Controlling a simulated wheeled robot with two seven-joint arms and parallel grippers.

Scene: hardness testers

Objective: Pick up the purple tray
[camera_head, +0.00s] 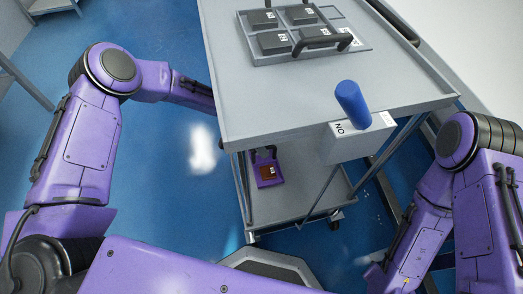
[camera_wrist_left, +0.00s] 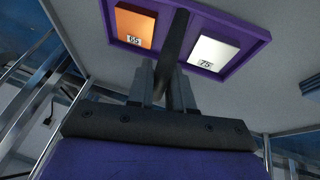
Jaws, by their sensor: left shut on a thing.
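The purple tray (camera_wrist_left: 250,52) fills the top of the left wrist view. It holds an orange block (camera_wrist_left: 135,24) marked 65 and a pale block (camera_wrist_left: 211,52) marked 75. A dark handle (camera_wrist_left: 176,45) crosses between them. My left gripper (camera_wrist_left: 160,85) is shut on this handle. In the head view part of the purple tray (camera_head: 262,162) shows over the cart's lower shelf (camera_head: 310,190). The upper shelf hides most of the tray and the left forearm's end there. I cannot tell whether the tray touches the shelf. My right gripper is not in view.
The cart's upper shelf (camera_head: 235,115) overhangs the tray. On it stands a grey tray (camera_head: 258,60) with several dark blocks and a handle. A grey box (camera_head: 350,145) with a blue cylinder (camera_head: 352,103) is at its front edge. Blue floor is clear at left.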

